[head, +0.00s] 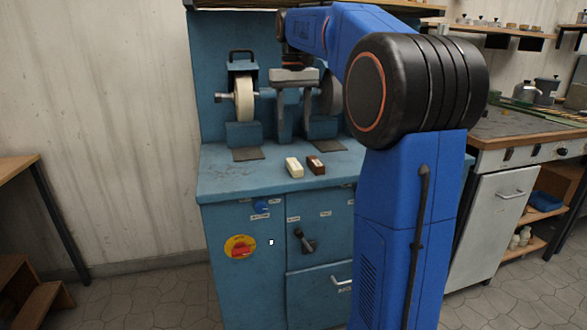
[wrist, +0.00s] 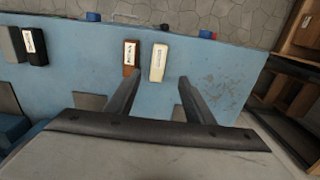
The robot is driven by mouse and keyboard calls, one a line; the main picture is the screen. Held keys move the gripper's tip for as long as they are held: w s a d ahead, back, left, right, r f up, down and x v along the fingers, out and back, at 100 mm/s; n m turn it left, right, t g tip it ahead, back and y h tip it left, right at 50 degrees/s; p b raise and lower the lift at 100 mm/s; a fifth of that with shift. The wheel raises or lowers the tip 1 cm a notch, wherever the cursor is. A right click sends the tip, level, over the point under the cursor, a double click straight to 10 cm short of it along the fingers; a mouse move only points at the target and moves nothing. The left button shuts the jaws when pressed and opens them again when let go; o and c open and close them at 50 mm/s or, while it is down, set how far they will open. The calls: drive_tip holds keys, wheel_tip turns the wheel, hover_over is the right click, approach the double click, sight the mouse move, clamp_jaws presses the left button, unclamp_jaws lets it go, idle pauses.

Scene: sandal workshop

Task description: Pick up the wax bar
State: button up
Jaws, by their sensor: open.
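Two small labelled bars lie side by side on the blue bench top: a cream bar (head: 293,167) and a red-brown bar (head: 316,165). I cannot read their labels, so I cannot tell from print which is the wax bar. In the wrist view the cream bar (wrist: 158,62) appears between the fingertip lines, and the brown bar (wrist: 131,56) appears by the left finger. My gripper (head: 294,138) is open and empty, pointing down above the bench, behind the bars in the head view. Its two fingers also show in the wrist view (wrist: 159,78).
The blue bench (head: 225,175) carries a grinding machine with a pale wheel (head: 244,98) at the back. A dark labelled block (wrist: 35,45) lies at the left in the wrist view. The bench front around the bars is clear. A workbench (head: 510,125) stands at right.

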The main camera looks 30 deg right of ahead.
hover_over(296, 165)
drive_tip(key=f, duration=0.7)
drive_tip(key=shift+w+a, duration=0.15)
drive_tip(key=shift+w, duration=0.2)
drive_tip(key=f, duration=0.2)
drive_tip(key=s+f, duration=0.1)
drive_tip(key=f, duration=0.1)
drive_tip(key=shift+f, duration=0.6)
drive_tip(key=c, duration=1.1)
